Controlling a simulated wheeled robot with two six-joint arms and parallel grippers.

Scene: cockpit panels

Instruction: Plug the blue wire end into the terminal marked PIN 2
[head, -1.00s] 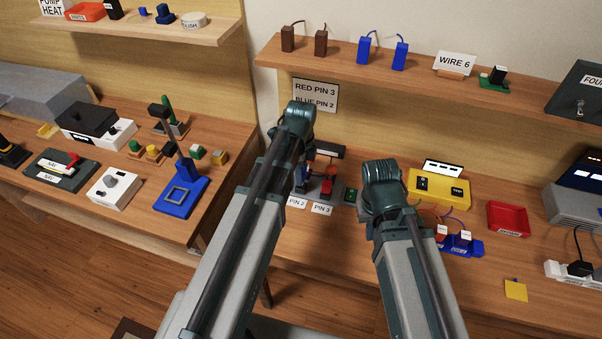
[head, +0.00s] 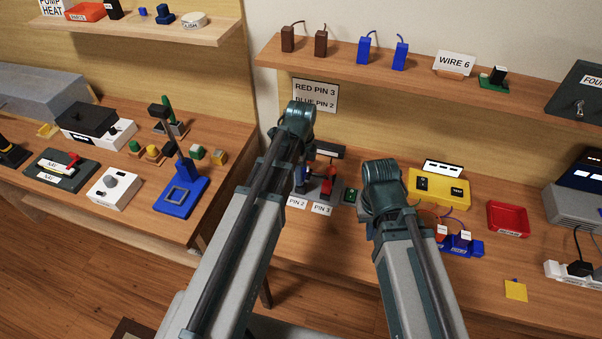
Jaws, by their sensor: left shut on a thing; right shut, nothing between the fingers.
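The terminal block (head: 342,187) stands on the right bench, with the PIN 2 label (head: 297,203) and PIN 3 label (head: 321,209) at its front. A red wire end (head: 328,182) stands at the PIN 3 side. A small blue piece, seemingly the blue wire end (head: 300,174), shows at the PIN 2 side, beside my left arm. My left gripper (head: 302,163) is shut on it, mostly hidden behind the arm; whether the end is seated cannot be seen. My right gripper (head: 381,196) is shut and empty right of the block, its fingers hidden.
A sign (head: 316,95) reads RED PIN 3, BLUE PIN 2. Right of my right arm are a yellow tester (head: 438,190), a blue block with wires (head: 463,246) and a red tray (head: 508,218). Bare bench lies in front of the terminal.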

